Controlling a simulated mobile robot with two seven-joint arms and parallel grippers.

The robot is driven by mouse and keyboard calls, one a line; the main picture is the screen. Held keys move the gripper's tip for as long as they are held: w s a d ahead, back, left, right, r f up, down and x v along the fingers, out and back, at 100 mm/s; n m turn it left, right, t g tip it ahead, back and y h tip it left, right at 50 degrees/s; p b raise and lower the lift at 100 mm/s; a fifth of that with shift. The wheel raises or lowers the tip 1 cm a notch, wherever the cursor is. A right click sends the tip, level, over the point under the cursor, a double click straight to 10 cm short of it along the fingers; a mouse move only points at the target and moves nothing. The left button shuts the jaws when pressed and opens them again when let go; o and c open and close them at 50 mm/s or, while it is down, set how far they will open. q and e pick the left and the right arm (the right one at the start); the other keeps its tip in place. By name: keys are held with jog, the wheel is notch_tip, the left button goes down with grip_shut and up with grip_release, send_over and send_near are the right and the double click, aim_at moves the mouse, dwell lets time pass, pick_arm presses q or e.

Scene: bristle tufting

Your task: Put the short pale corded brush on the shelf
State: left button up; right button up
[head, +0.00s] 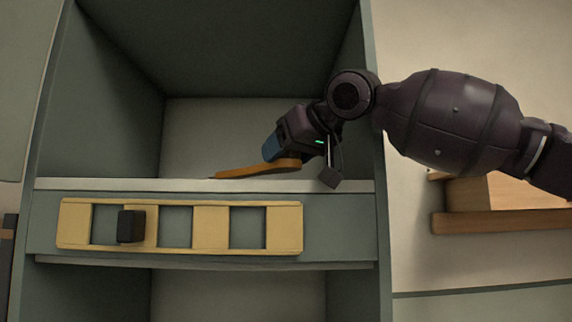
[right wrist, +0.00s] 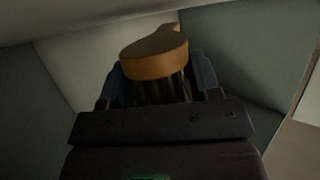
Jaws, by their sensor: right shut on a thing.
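The brush (head: 258,168) has a brown-orange wooden body with a handle pointing left in the head view. It also shows in the right wrist view (right wrist: 155,55), with dark bristles below its head, between my fingers. A cord on it cannot be made out. My right gripper (head: 272,148) is shut on the brush's head end and reaches into the shelf compartment from the right. The brush is just over the pale shelf board (head: 120,185), its handle tip close to the board; I cannot tell whether they touch. My left gripper is out of view.
The grey-green cabinet has side walls close on both sides of the compartment. A yellow slotted frame (head: 210,228) with a black block (head: 131,226) is on the front below the board. An open compartment lies beneath. A wooden ledge (head: 500,221) stands at the right.

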jog(key=shift+f, duration=1.2)
jog(key=shift+f, duration=0.1)
jog(key=o, duration=0.9)
jog(key=shift+o, duration=0.2)
jog(key=b+v, duration=0.1)
jog(key=v, duration=0.5)
jog(key=shift+s+d, duration=0.1)
jog(key=shift+d, duration=0.05)
jog(key=shift+s+d+r, duration=0.35)
jog(key=shift+s+r, duration=0.1)
